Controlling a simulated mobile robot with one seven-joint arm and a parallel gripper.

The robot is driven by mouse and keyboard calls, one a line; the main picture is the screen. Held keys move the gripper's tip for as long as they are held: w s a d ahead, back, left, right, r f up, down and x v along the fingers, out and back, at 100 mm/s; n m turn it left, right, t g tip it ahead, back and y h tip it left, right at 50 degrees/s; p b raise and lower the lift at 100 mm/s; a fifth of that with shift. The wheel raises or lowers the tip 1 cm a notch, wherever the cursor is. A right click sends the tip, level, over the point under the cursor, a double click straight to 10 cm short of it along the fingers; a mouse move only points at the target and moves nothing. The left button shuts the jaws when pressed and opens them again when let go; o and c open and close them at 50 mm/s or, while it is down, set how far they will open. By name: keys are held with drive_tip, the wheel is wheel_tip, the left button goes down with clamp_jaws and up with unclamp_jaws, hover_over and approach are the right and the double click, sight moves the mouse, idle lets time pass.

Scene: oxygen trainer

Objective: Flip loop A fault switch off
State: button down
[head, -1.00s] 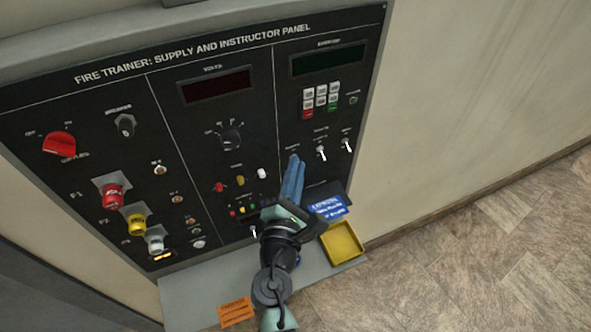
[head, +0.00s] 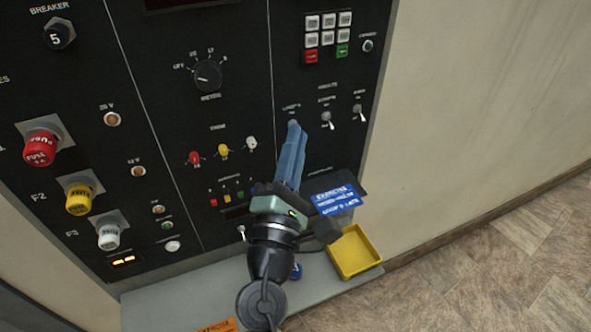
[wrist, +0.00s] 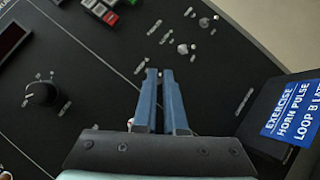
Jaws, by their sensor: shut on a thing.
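The loop A switch is at the fingertips of my gripper (head: 293,126), under a small label reading LOOP A on the black panel (head: 330,82). My gripper's long blue fingers are nearly together and shut on the switch's small lever. In the wrist view the fingertips (wrist: 154,74) meet at the panel face. Only a small light bit of the loop A switch (wrist: 153,71) shows between them. The fingers hide the rest, so I cannot tell which way the lever points.
Two silver toggle switches (head: 327,121) (head: 360,115) stand right of my fingers. A rotary knob (head: 207,75) and coloured posts (head: 223,150) are to the left. A blue exercise card (head: 335,199) and a yellow tray (head: 354,252) sit close by, lower right.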

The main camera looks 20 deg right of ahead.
drive_tip(key=m+h+b, duration=0.1)
drive_tip(key=b, duration=0.5)
drive_tip(key=f+m+h+b, duration=0.1)
drive_tip(key=m+h+b, duration=0.1)
drive_tip(key=b, duration=0.5)
drive_tip(key=f+m+t+h+b, duration=0.1)
drive_tip(key=b, duration=0.5)
drive_tip(key=shift+w+f+m, duration=0.25)
drive_tip(key=shift+m, duration=0.05)
drive_tip(key=h+b, duration=0.1)
drive_tip(key=b, duration=0.2)
drive_tip(key=shift+w+m, duration=0.1)
drive_tip(key=shift+m, duration=0.3)
drive_tip(key=m+h+b, duration=0.1)
drive_tip(key=b, duration=0.1)
drive_tip(key=shift+r+b, duration=0.2)
drive_tip(key=shift+b, duration=0.1)
drive_tip(key=c, duration=1)
unclamp_jaws()
drive_tip(key=shift+r, duration=0.1)
drive_tip(key=b+v, duration=0.2)
drive_tip(key=v, duration=1.1)
drive_tip(key=shift+w+b, duration=0.15)
drive_tip(key=shift+b, duration=0.25)
